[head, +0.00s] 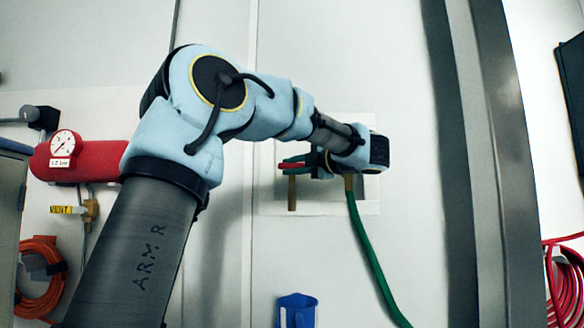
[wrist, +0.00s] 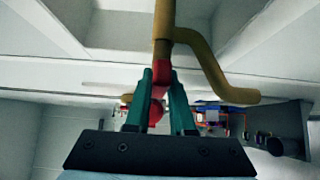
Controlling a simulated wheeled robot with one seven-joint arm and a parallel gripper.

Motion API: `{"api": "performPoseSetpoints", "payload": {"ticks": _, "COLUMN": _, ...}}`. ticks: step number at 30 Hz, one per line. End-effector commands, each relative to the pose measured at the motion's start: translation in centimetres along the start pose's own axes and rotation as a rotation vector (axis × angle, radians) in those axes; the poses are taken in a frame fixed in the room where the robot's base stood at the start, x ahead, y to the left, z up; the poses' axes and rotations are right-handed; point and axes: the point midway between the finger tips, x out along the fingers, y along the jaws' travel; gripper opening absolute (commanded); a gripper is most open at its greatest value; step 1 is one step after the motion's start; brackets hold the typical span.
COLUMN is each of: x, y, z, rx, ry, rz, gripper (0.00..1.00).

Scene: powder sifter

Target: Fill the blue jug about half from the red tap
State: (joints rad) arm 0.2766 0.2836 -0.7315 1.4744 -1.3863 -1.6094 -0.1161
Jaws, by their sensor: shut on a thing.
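The red tap has a brass pipe (wrist: 164,22) and a bent brass spout (wrist: 225,88) in the wrist view. Its red handle (wrist: 160,76) lies between the teal fingers of my gripper (wrist: 162,78), which is shut on it. In the head view the red handle (head: 292,163) shows at the wall, left of my wrist, with the brass spout (head: 291,193) pointing down. My fingers are mostly hidden there. The blue jug (head: 297,311) stands upright below the tap, cut off by the bottom edge; its inside and any fill level cannot be made out.
A green hose (head: 365,240) hangs from a fitting right of the red tap. A red cylinder with a gauge (head: 63,144) and a coiled orange hose (head: 42,278) are at left. A metal post (head: 503,120) and red coiled hose (head: 566,285) are at right.

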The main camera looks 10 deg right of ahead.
Motion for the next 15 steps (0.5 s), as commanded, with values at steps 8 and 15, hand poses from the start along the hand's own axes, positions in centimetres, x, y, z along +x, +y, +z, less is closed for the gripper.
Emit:
{"api": "performPoseSetpoints", "payload": {"ticks": 8, "x": -0.02, "y": 0.01, "z": 0.00, "rx": 0.000, "ry": 0.000, "rz": 0.000, "gripper": 0.00}}
{"api": "performPoseSetpoints", "payload": {"ticks": 15, "x": -0.10, "y": -0.19, "z": 0.03, "rx": 0.020, "ry": -0.002, "rz": 0.023, "gripper": 0.00}}
